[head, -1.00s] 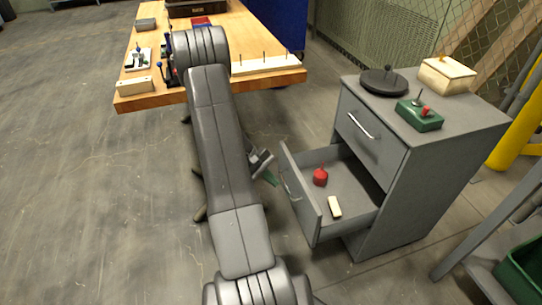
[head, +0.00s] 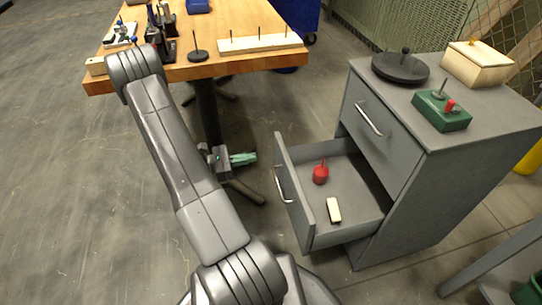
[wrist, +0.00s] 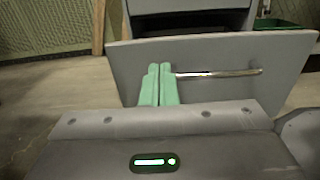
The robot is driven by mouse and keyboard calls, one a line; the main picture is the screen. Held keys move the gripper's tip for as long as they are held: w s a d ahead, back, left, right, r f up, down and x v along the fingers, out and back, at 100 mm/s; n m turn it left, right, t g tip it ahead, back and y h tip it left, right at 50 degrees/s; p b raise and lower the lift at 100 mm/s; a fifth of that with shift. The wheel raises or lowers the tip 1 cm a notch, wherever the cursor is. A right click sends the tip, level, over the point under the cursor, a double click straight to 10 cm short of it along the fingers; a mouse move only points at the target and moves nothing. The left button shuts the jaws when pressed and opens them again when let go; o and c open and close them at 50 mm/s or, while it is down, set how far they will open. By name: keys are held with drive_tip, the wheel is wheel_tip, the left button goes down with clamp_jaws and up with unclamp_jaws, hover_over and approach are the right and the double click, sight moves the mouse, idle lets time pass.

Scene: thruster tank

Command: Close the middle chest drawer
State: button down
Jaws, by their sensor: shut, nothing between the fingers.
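The open drawer (head: 297,198) sticks out of the grey chest (head: 408,200), below a shut drawer (head: 376,130) with a bar handle. It holds a red knob-like item (head: 320,174) and a cream block (head: 333,209). My gripper (head: 250,158) has green fingers and is left of the drawer front, pointing at it. In the wrist view the fingers (wrist: 159,84) are together and empty, in front of the drawer front (wrist: 215,55), by the left end of its handle (wrist: 228,73). Whether they touch the front is unclear; the head view shows a gap.
On the chest top stand a black round lidded thing (head: 400,68), a cream box (head: 477,63) and a green box with a red knob (head: 441,110). A wooden workbench (head: 205,68) with several items stands behind my arm. The floor left of the chest is clear.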

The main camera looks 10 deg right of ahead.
sight(281, 152)
drive_tip(key=d+b, duration=0.2)
drive_tip(key=d, duration=0.5)
drive_tip(key=shift+w+d, duration=0.1)
drive_tip(key=shift+d, duration=0.3)
